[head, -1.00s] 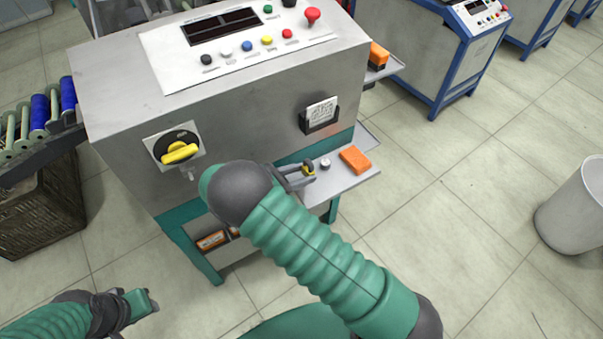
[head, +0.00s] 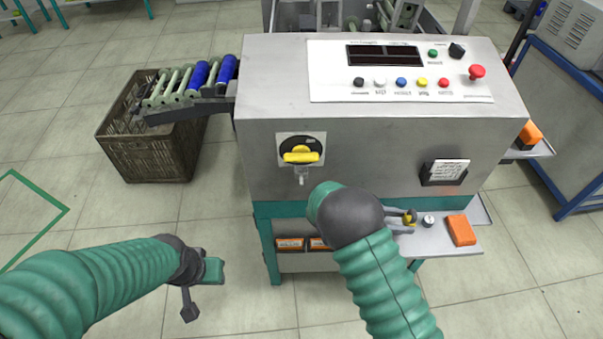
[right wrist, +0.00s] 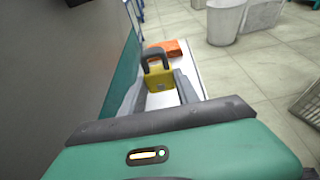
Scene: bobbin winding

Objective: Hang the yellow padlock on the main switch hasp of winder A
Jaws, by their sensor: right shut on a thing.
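The yellow padlock (right wrist: 159,81) with its dark shackle pointing up is between the fingers of my right gripper (right wrist: 160,92), which is shut on it. In the head view my right gripper (head: 404,222) is largely hidden behind my own arm, and the padlock (head: 410,217) shows small over the side shelf. The main switch (head: 300,150) of the winder has a black dial and a yellow handle lying level. A small pale hasp (head: 301,173) hangs just below it, left of and above the padlock. My left gripper (head: 198,288) is low at left, apart from the winder; its jaw opening is unclear.
The grey winder cabinet (head: 400,118) fills the centre. Its side shelf (head: 443,241) carries an orange box (head: 461,230) and a small round metal piece (head: 428,220). A card holder (head: 445,172) projects from the front.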

